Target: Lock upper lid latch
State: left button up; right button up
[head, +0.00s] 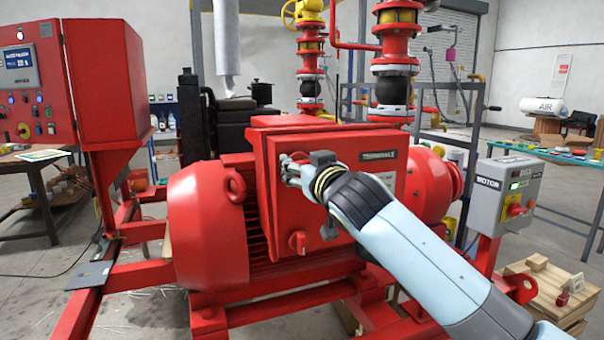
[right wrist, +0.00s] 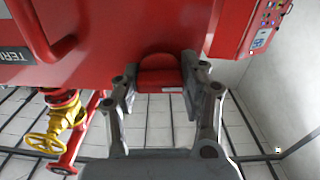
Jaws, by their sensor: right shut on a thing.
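The red terminal box (head: 330,220) sits on the motor, and its lid with the dark label faces me. In the right wrist view the gripper's fingers (right wrist: 160,88) are closed on both sides of the red upper latch (right wrist: 160,72), against the box. The latch's exact angle is hard to tell. A lower red latch (head: 299,242) shows on the lid's lower left, clear of the gripper. My left gripper is not in view.
The large red motor (head: 205,225) bulges left of the box. A grey motor switch box (head: 506,195) stands at the right. Red pipes with valves (head: 395,60) rise behind. A red control cabinet (head: 100,85) stands at the left.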

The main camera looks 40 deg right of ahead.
jog(key=shift+f+m, duration=0.1)
jog(key=shift+m, duration=0.5)
jog(key=shift+b, duration=0.3)
jog(key=o, duration=1.2)
jog(key=v, duration=1.2)
